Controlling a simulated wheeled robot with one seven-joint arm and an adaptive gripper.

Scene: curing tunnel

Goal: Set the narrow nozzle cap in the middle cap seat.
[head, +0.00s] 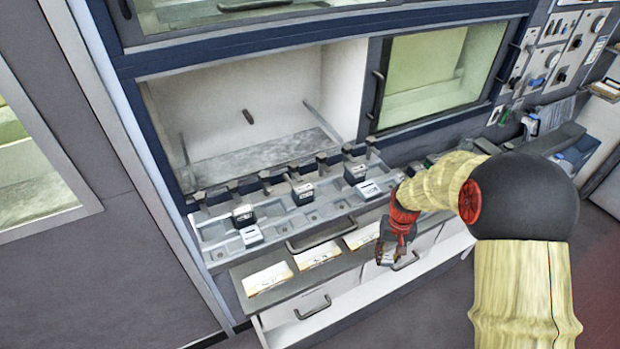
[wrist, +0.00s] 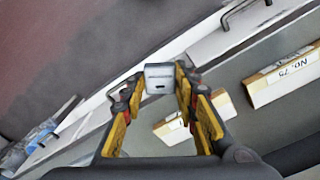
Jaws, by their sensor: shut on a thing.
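My gripper (head: 392,248) is over the front ledge, shut on a small pale grey cap with a dark narrow slot. This looks like the narrow nozzle cap (head: 386,259). In the wrist view the cap (wrist: 159,78) is between the fingertips of my gripper (wrist: 160,80), slot facing the camera. A grey seat rack (head: 315,216) runs behind the ledge, with several dark and white blocks on it. I cannot tell for sure which recess is the middle cap seat. The held cap is apart from the rack, in front of it.
Three white, yellow-edged label blocks (head: 318,254) lie on the dark ledge. Below are drawers with handles (head: 313,307). Behind the rack, a row of dark upright clamps (head: 265,181) stands before an open white chamber (head: 240,120). A glass door (head: 422,78) is to its right.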

